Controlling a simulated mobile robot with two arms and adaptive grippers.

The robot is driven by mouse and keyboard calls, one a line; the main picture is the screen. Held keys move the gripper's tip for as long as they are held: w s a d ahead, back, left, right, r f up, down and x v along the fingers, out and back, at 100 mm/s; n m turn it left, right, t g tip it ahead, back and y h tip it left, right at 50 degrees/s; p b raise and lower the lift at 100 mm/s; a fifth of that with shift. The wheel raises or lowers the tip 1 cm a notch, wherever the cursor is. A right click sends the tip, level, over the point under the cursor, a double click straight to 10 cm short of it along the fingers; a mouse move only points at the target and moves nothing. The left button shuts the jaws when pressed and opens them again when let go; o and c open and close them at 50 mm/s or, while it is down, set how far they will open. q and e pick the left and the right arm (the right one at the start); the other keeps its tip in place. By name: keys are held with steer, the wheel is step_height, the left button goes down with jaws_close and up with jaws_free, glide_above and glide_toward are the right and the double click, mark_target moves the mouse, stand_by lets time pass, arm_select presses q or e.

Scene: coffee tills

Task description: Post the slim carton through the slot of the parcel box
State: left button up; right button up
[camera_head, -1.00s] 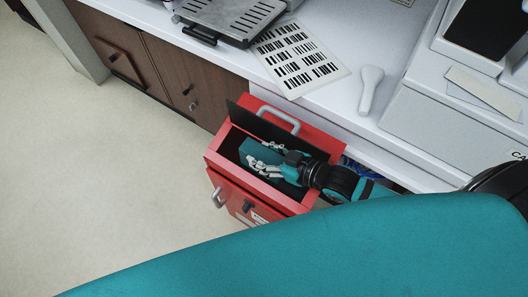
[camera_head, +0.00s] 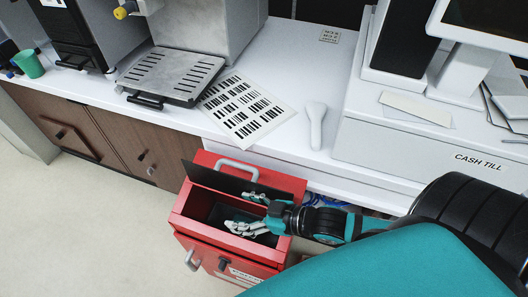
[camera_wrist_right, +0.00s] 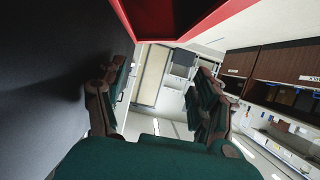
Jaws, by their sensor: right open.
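The red parcel box (camera_head: 185,222) stands below the counter front, with its dark flap (camera_head: 206,179) raised over an open top. My right gripper (camera_head: 246,211) reaches in from the right at this opening. Its fingers are spread, and the right wrist view (camera_wrist_right: 160,105) shows nothing between them. A dim dark green patch (camera_head: 218,213) shows inside the opening left of the fingers; I cannot tell whether it is the slim carton, which is otherwise not clearly seen. My left gripper is not in view.
The white counter (camera_head: 290,110) runs behind the box, holding a barcode sheet (camera_head: 242,108), a white handheld scanner (camera_head: 316,122), a drip tray (camera_head: 172,75) and the cash till (camera_head: 420,150). A silver handle (camera_head: 238,168) rises behind the flap. Floor is clear at left.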

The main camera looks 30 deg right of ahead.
steer(key=v, duration=0.7)
steer(key=shift+s, duration=0.15)
steer(key=shift+r, duration=0.15)
steer(key=shift+s+d, duration=0.1)
steer(key=shift+d, duration=0.05)
stand_by(0.6)
